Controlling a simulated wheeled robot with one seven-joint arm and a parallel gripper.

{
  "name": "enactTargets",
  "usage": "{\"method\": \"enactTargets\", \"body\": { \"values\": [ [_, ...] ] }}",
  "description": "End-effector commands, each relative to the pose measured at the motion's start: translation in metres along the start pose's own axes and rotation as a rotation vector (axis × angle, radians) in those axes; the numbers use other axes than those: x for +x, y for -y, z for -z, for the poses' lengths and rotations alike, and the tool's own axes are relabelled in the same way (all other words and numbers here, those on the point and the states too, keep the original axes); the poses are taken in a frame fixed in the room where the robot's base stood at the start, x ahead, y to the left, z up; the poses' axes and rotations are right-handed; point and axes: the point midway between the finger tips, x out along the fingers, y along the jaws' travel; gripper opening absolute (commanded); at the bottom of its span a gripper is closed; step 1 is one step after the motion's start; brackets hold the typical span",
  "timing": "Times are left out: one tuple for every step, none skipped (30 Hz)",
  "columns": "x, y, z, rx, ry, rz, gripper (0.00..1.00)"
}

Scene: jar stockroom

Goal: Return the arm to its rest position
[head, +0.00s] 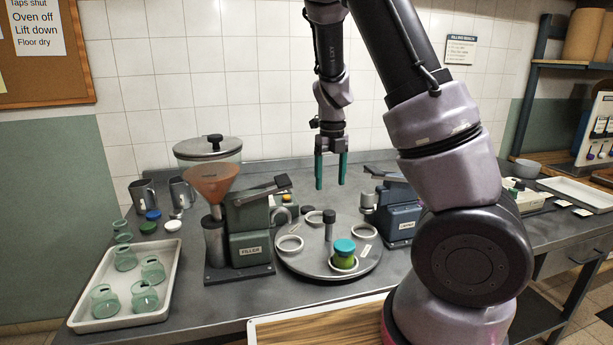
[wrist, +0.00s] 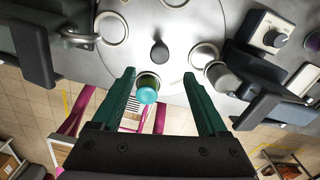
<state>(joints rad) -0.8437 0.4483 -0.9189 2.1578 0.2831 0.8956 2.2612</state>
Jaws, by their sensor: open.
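My gripper (head: 331,170) hangs from my raised arm, pointing down over the round turntable (head: 312,268). Its two green fingers are apart with nothing between them. It also shows in the wrist view (wrist: 163,90), its fingers reaching over the turntable. A green jar (head: 343,262) with a teal lid (head: 344,246) stands upright in a ring at the turntable's front, below and apart from my gripper. In the wrist view the teal lid (wrist: 147,95) appears between the fingers, farther down.
A filler (head: 250,220) with an orange funnel stands left of the turntable, and a blue capper (head: 402,213) stands right. A white tray (head: 120,312) of glass jars lies at left. Loose lids (head: 153,215) lie behind it. The space around my gripper is clear.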

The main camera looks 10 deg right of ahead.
Motion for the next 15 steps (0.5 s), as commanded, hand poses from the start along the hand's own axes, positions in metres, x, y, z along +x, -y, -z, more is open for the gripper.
{"method": "enactTargets", "body": {
  "values": [
    [0.000,0.000,0.000,-0.004,0.001,-0.002,0.77],
    [-0.001,0.000,0.001,-0.013,0.003,-0.006,0.77],
    [-0.003,-0.001,0.002,-0.032,0.007,-0.016,0.77],
    [-0.006,-0.001,0.003,-0.057,0.013,-0.027,0.77],
    [-0.009,-0.002,0.005,-0.089,0.020,-0.040,0.77],
    [-0.015,-0.003,0.008,-0.144,0.034,-0.062,0.77],
    [-0.020,-0.005,0.011,-0.198,0.048,-0.080,0.77],
    [-0.026,-0.006,0.014,-0.258,0.065,-0.098,0.77],
    [-0.036,-0.008,0.019,-0.349,0.095,-0.120,0.77],
    [-0.044,-0.010,0.023,-0.422,0.120,-0.134,0.77],
    [-0.053,-0.012,0.027,-0.498,0.148,-0.145,0.77],
    [-0.065,-0.014,0.033,-0.603,0.187,-0.152,0.77],
    [-0.073,-0.015,0.038,-0.681,0.217,-0.154,0.77],
    [-0.083,-0.017,0.042,-0.759,0.248,-0.151,0.77],
    [-0.095,-0.018,0.049,-0.865,0.290,-0.140,0.77]
  ]
}}
